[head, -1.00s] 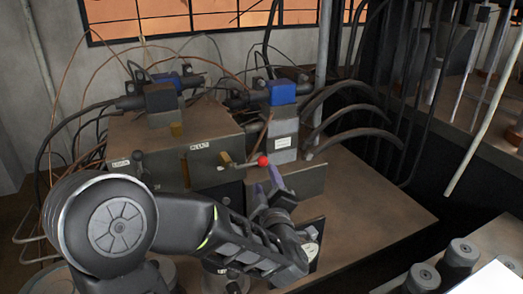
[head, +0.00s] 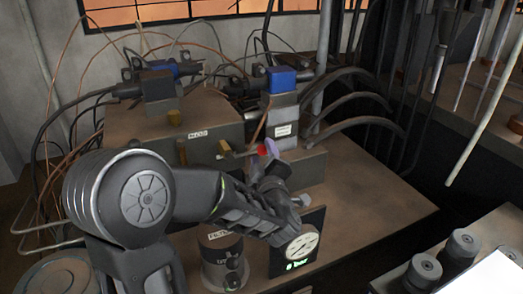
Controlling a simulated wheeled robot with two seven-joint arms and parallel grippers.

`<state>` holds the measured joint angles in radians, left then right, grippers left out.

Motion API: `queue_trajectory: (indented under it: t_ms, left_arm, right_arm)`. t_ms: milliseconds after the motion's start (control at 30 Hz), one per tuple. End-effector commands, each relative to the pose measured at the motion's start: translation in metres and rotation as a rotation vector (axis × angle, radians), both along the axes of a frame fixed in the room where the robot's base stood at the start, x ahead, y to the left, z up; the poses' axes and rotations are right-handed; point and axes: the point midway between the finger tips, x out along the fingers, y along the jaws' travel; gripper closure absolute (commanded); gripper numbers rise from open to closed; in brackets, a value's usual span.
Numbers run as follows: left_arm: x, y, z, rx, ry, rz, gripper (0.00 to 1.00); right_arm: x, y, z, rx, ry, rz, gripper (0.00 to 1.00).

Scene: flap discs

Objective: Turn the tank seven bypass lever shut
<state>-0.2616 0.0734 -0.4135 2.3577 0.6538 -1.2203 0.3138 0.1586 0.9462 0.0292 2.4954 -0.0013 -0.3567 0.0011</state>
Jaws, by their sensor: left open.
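A lever with a red knob (head: 262,151) sticks out to the right from the front of the brown valve block (head: 215,135), its arm roughly level. My left gripper (head: 266,157) is open at the knob. One purple fingertip shows just right of the knob, and the other finger is mostly hidden. I cannot tell whether the fingers touch the knob. A small white label on the block is too small to read surely. My right gripper is not in view.
A round gauge (head: 301,246) with a green readout stands below my left wrist. A dark labelled cylinder (head: 224,262) stands to its left. Blue-capped valves (head: 281,80), hoses and thin copper lines crowd the back. The brown bench top (head: 370,200) is clear at right.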

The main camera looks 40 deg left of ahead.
Motion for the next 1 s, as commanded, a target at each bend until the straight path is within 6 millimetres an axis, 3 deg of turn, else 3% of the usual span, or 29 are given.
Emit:
queue_trajectory:
  t_ms: [200, 500, 1000]
  left_arm:
    - [0.016, 0.017, 0.0, 0.0, 0.0, 0.001, 0.51]
    - [0.018, 0.019, 0.0, -0.001, 0.001, 0.001, 0.51]
    - [0.018, 0.018, 0.0, -0.001, 0.0, 0.001, 0.92]
  right_arm:
    - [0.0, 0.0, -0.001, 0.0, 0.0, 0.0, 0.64]
    - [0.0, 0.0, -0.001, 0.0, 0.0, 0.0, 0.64]
    - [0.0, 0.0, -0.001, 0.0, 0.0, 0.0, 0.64]
